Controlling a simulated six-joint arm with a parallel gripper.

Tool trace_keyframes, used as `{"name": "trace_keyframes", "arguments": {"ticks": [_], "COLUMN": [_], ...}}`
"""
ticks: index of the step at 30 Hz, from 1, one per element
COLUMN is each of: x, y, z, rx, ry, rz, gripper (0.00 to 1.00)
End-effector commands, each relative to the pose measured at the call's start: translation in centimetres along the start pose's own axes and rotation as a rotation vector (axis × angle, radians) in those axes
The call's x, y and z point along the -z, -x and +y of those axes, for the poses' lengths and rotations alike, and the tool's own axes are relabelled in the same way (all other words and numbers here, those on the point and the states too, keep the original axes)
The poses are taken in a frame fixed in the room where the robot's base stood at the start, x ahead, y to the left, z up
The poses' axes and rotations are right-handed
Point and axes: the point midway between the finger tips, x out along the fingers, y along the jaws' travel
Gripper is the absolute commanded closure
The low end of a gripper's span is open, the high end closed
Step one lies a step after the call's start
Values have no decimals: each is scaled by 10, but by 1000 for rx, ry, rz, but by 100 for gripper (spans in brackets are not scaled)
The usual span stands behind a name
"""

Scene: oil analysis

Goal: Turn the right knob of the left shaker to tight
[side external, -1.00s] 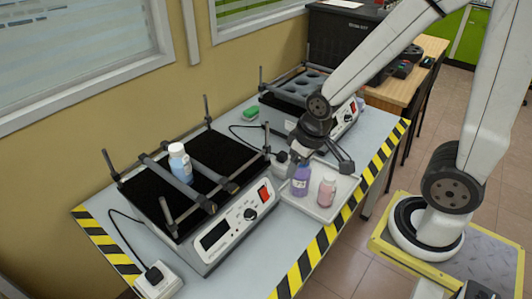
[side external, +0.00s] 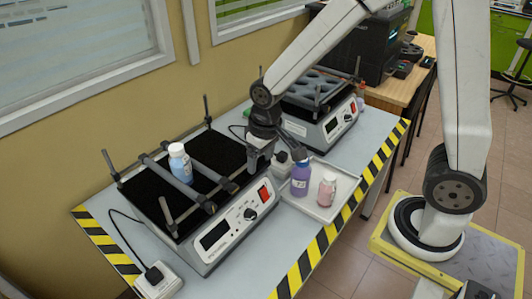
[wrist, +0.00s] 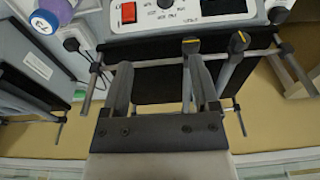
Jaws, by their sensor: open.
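The left shaker (side external: 215,232) has a black platform with two clamp bars across it. The right bar ends in a dark knob (side external: 230,187), left of my gripper in the side view. In the wrist view this knob (wrist: 191,45) shows a small yellow mark. The left bar's knob (side external: 208,207) also shows in the wrist view (wrist: 238,41), with a yellow mark. My gripper (side external: 256,165) is above the platform's right front corner. In the wrist view my gripper (wrist: 160,70) is open and empty, with the right knob near its right finger; contact cannot be told.
A blue-liquid bottle (side external: 180,163) stands on the platform. The right shaker (side external: 322,125) stands behind. Upright corner posts (side external: 207,110) rise from the left shaker.

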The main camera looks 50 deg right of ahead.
Motion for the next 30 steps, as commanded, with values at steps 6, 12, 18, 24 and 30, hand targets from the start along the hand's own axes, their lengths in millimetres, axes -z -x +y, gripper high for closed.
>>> {"name": "trace_keyframes", "arguments": {"ticks": [6, 12, 18, 24, 30], "x": [37, 52, 54, 53, 50], "y": [-12, -17, -17, -22, -39], "z": [-29, -43, -45, -44, -44], "rx": [-5, -11, -12, -12, -12], "ry": [3, 1, 0, 0, 0], "rz": [-71, -103, -108, -109, -111], "gripper": [22, 22, 22, 22, 22]}}
